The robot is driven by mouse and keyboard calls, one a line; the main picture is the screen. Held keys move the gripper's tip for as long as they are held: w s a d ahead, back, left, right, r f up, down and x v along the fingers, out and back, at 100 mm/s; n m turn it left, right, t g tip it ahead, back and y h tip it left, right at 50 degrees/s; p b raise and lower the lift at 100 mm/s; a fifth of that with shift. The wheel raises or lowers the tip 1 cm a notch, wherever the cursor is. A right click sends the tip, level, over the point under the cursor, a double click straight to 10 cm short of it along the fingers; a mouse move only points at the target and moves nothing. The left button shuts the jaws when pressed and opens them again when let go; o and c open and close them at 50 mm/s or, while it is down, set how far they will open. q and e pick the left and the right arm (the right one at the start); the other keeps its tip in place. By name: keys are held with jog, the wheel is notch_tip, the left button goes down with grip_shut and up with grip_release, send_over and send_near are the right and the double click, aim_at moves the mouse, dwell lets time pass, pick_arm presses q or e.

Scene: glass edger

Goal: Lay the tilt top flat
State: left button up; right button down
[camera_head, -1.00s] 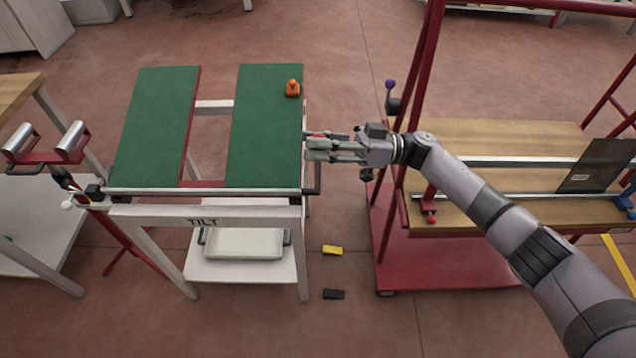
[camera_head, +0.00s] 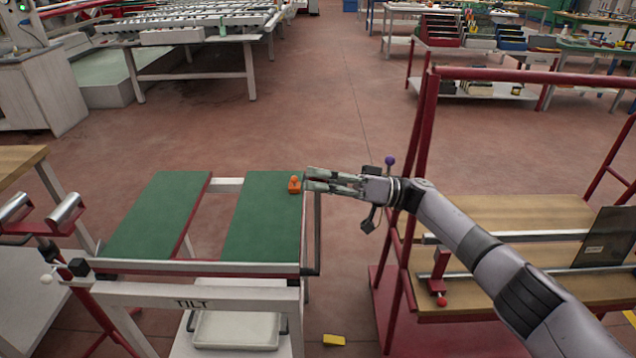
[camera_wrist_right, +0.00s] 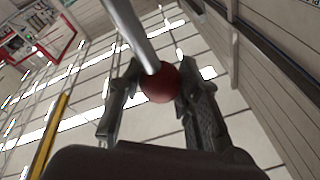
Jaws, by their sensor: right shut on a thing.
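The tilt table's top is two green panels, a left one (camera_head: 158,217) and a right one (camera_head: 262,222), on a white frame marked TILT (camera_head: 195,302). I cannot tell how much the top slopes. A thin lever rod (camera_head: 318,225) stands at the table's right side. My right gripper (camera_head: 308,180) is beside the right panel's far right corner. In the right wrist view its fingers (camera_wrist_right: 150,95) are shut on a dark red ball knob (camera_wrist_right: 160,84) at the end of a metal rod (camera_wrist_right: 132,30). My left gripper is not in view.
A red-framed cart with a wooden deck (camera_head: 510,217) stands to the right. A white tray (camera_head: 236,329) is under the table. A yellow block (camera_head: 334,340) lies on the floor.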

jog(key=shift+w+d+r, duration=0.1)
jog(key=shift+w+r, duration=0.1)
jog(key=shift+w, duration=0.05)
jog(key=c, duration=1.6)
grip_release()
jog(key=o, duration=0.5)
jog(key=shift+w+f, duration=0.15)
jog(key=shift+f, duration=0.1)
jog(key=v, duration=1.2)
